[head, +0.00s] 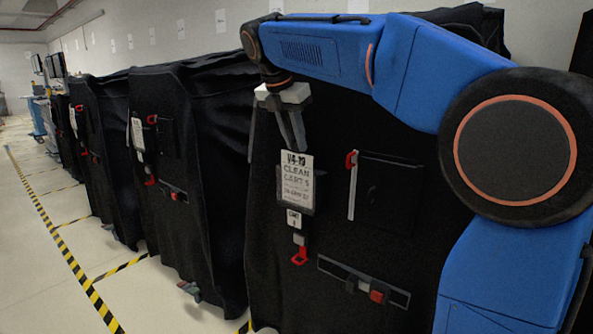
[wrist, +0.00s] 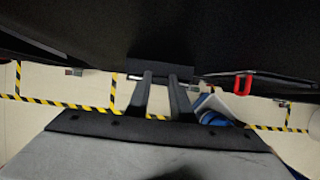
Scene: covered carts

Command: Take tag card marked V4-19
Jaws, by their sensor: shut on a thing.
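The white tag card marked V4-19 (head: 297,174) is upright at the front of the nearest black-covered cart (head: 265,230). Its lower part appears to sit in a dark holder (head: 308,208) on the cover. My gripper (head: 298,149) comes down from above, and its fingers are shut on the card's top edge. In the wrist view my gripper (wrist: 162,74) points at the dark cover, and the card shows there only as a thin pale edge between and beside the fingertips.
A small white label (head: 294,219) and a red clip (head: 299,256) hang below the card. To the right are a flat black pouch (head: 388,190) with a red-ended strip and a buckle strap (head: 363,284). More covered carts (head: 180,190) stand left. Striped floor (head: 60,245) is clear there.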

